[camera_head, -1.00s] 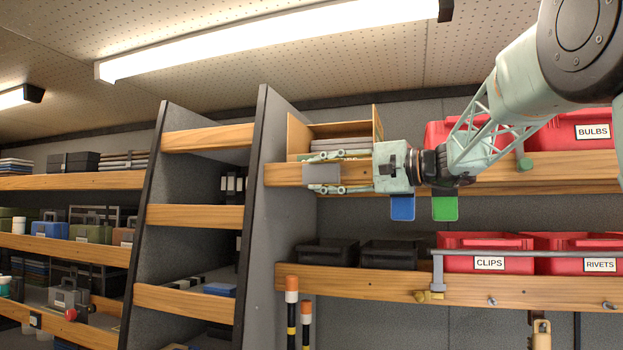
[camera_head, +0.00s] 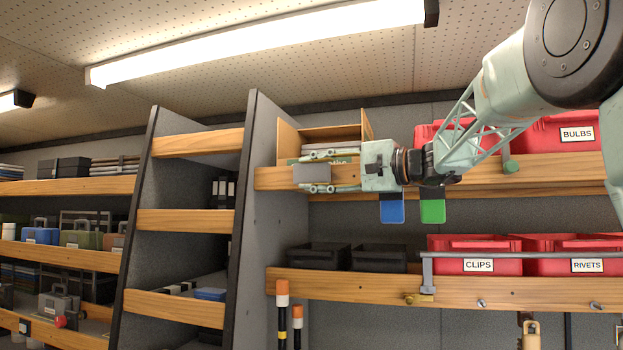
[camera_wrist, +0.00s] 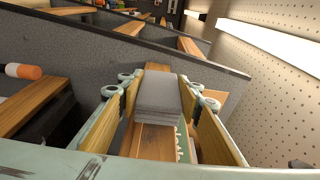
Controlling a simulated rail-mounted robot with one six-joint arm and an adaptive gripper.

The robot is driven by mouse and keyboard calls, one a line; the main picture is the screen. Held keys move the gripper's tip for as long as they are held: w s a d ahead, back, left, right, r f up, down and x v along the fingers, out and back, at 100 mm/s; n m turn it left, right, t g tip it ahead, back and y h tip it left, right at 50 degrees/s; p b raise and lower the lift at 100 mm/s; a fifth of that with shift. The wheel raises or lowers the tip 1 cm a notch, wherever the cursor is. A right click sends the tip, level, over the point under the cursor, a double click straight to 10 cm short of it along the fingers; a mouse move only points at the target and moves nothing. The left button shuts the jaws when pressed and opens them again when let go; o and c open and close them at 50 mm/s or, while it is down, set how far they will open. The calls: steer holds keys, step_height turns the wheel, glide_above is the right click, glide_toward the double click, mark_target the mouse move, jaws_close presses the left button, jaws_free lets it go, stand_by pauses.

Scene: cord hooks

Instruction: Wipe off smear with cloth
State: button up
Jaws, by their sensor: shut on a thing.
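My gripper (camera_head: 312,172) is at the wooden front edge of the upper shelf, with its fingers pointing left in the head view. It is shut on a grey folded cloth (camera_head: 311,174). In the wrist view the cloth (camera_wrist: 158,98) is a layered grey block between the two finger pads, above or against a wooden board (camera_wrist: 150,142); I cannot tell whether it touches. No smear can be made out; the cloth and gripper cover part of the shelf edge.
A wooden box (camera_head: 367,128) with grey contents stands behind my gripper on the upper shelf. A grey upright panel (camera_head: 262,215) is close to the left. Red bins (camera_head: 475,255) and black trays (camera_head: 318,256) fill the lower shelf. Blue (camera_head: 392,208) and green (camera_head: 432,211) tags hang below my wrist.

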steer(key=shift+a, duration=0.15)
steer(key=shift+a+f, duration=0.15)
steer(key=shift+a, duration=0.05)
steer(key=shift+s+a, duration=0.1)
steer(key=shift+a, duration=0.05)
steer(key=shift+s+f, duration=0.1)
steer(key=shift+s, duration=0.1)
steer(key=shift+s+a+b, duration=0.3)
steer(key=shift+s+b, duration=0.3)
steer(key=shift+s, duration=0.25)
steer(key=shift+s+a+b, duration=0.25)
steer(key=shift+s+b, duration=0.3)
steer(key=shift+s, duration=0.35)
steer(key=shift+s+a+b, duration=0.3)
steer(key=shift+s+b, duration=0.3)
steer(key=shift+s, duration=0.25)
steer(key=shift+s+a+b, duration=0.2)
steer(key=shift+s+b, duration=0.3)
steer(key=shift+s, duration=0.25)
steer(key=shift+s+a+b, duration=0.2)
steer(key=shift+s+b, duration=0.3)
steer(key=shift+s, duration=0.2)
